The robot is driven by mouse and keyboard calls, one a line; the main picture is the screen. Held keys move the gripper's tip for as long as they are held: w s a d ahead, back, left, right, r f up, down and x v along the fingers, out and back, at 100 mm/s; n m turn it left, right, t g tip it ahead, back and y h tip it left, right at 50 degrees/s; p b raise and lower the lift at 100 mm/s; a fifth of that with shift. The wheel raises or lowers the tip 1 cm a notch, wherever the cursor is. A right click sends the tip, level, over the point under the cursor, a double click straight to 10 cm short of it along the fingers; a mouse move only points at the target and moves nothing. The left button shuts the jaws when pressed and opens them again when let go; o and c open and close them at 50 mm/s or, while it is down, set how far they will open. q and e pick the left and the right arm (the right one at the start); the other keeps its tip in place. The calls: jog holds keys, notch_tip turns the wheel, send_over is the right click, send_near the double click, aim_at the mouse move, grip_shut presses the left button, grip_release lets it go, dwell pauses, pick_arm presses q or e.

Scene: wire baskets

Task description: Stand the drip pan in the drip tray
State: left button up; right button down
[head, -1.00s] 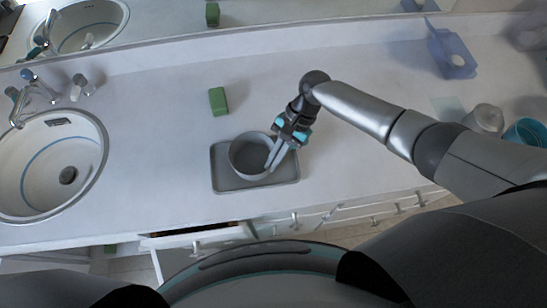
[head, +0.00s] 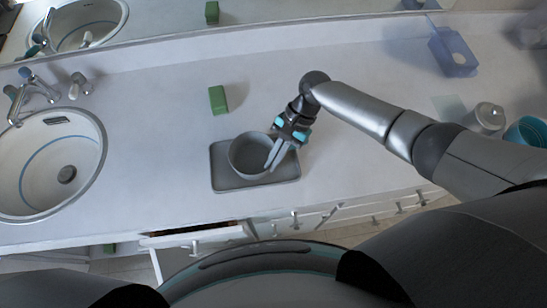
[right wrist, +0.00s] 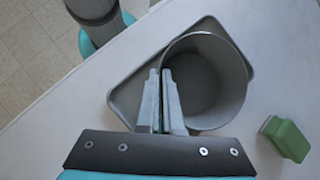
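The drip pan (head: 248,155) is a round grey pan with an open top. It is upright, inside the outline of the drip tray (head: 222,183), a flat grey rectangular tray on the counter. Whether its base touches the tray floor is hard to tell. My right gripper (head: 272,158) is at the pan's right side. In the right wrist view, its fingers (right wrist: 161,85) are close together, one inside and one outside the wall of the pan (right wrist: 228,85), shut on it. The tray (right wrist: 123,98) shows around the pan there. My left gripper is not in view.
A green block (head: 218,100) stands behind the tray. A sink (head: 40,185) with a tap is at the left. A blue translucent container (head: 455,55), a metal canister (head: 488,117) and a teal cup (head: 528,131) are at the right. A drawer (head: 195,238) is open below the counter.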

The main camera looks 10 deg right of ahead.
jog(key=shift+f, duration=0.15)
jog(key=c, duration=1)
grip_release()
jog(key=c, duration=0.3)
jog(key=shift+c, duration=0.2)
jog(key=p+v, duration=0.5)
jog(key=v, duration=0.3)
jog(key=shift+r, duration=0.2)
dwell(1.4)
